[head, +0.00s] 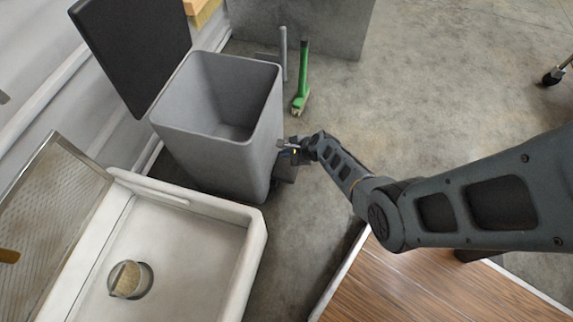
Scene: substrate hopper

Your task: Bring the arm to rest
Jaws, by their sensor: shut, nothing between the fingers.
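My arm reaches in from the right in the head view, bent at the elbow. My gripper (284,147) is at its far end, small in the picture, close to the right wall of a grey open-topped bin (206,160). Whether it touches the bin I cannot tell. Its fingers are shut with nothing visible held. The bin stands upright, its dark lid (133,50) swung open at the left. The inside that shows looks empty.
A white sink (253,240) with a round drain strainer (130,279) is at the lower left. A wooden top (420,290) lies below my arm. The floor at the upper right is mostly clear.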

